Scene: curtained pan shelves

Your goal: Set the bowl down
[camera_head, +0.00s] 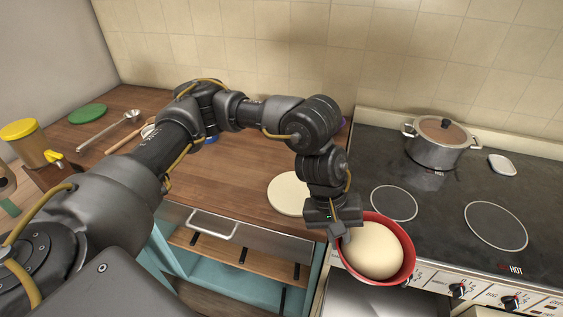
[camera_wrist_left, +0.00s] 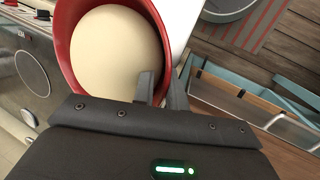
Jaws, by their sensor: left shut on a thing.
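A red bowl (camera_head: 408,253) with a round cream-coloured mass (camera_head: 374,250) in it is at the front edge of the stove, right of the counter. My left gripper (camera_head: 343,239) is shut on the left rim of the bowl. In the left wrist view the bowl (camera_wrist_left: 66,42) fills the upper left, and the gripper fingers (camera_wrist_left: 160,88) are at its rim. The bowl appears held in the air near the stove's front; its underside is hidden. My right gripper is in neither view.
The black stovetop (camera_head: 440,195) has a lidded pot (camera_head: 438,146) at the back and a small white dish (camera_head: 502,165). A pale round board (camera_head: 287,194) lies on the wooden counter (camera_head: 240,170), which has free room. A drawer (camera_head: 235,238) below stands open.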

